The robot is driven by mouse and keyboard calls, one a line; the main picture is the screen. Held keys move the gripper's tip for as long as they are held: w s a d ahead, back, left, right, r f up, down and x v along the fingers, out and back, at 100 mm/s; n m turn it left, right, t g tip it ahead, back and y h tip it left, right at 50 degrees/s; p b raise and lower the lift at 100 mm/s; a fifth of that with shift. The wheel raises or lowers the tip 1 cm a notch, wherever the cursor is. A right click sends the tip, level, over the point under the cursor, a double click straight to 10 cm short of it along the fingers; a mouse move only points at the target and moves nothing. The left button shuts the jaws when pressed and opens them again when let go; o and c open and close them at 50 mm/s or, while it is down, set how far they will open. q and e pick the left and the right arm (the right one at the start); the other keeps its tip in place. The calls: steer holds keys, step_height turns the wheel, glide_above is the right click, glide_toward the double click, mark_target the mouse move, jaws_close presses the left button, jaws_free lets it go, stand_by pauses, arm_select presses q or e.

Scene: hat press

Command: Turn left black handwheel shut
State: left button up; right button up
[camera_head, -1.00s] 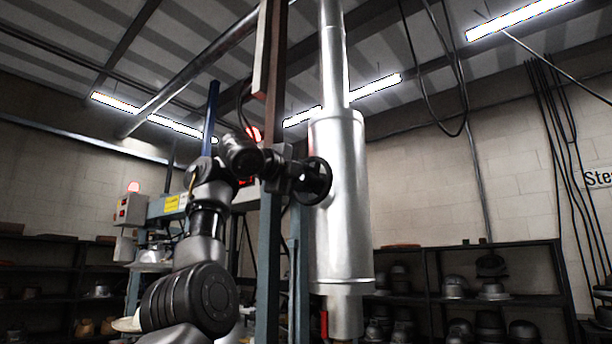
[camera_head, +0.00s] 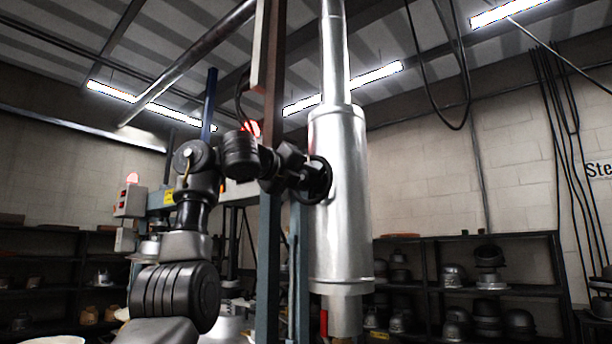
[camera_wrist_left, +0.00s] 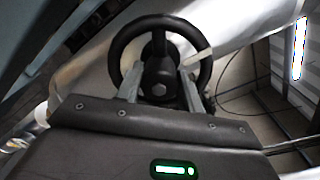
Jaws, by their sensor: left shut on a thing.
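The black handwheel (camera_head: 323,180) sits in front of the shiny metal cylinder (camera_head: 340,235) in the head view. In the left wrist view the handwheel (camera_wrist_left: 204,62) shows as a black ring with a hub and a bolt head in its middle. My left gripper (camera_head: 302,180) reaches the wheel from the left. Its two fingers (camera_wrist_left: 160,82) lie on either side of the hub, inside the ring, and are shut on it. The contact points are partly hidden in the head view. My right gripper is not in view.
A vertical steel post (camera_head: 270,200) stands close beside my left arm and the cylinder. A control box with a red lamp (camera_head: 131,197) is at the left. Shelves of metal hat forms (camera_head: 470,285) stand behind at the right. Black cables (camera_head: 468,85) hang overhead.

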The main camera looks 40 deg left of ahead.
arm_select(q)
steer(key=shift+f, duration=0.1)
stand_by(0.3)
steer(key=o, duration=0.7)
steer(key=shift+s+f+b, duration=0.1)
steer(key=shift+s+b, duration=0.15)
steer(key=shift+b, duration=0.15)
steer(key=s+b, duration=0.2)
steer(key=s, duration=0.1)
steer(key=s+b, duration=0.2)
steer(key=s, duration=0.1)
steer(key=s+b, duration=0.3)
steer(key=s, duration=0.1)
steer(key=shift+s+d+r, duration=0.1)
steer(key=shift+r, duration=0.2)
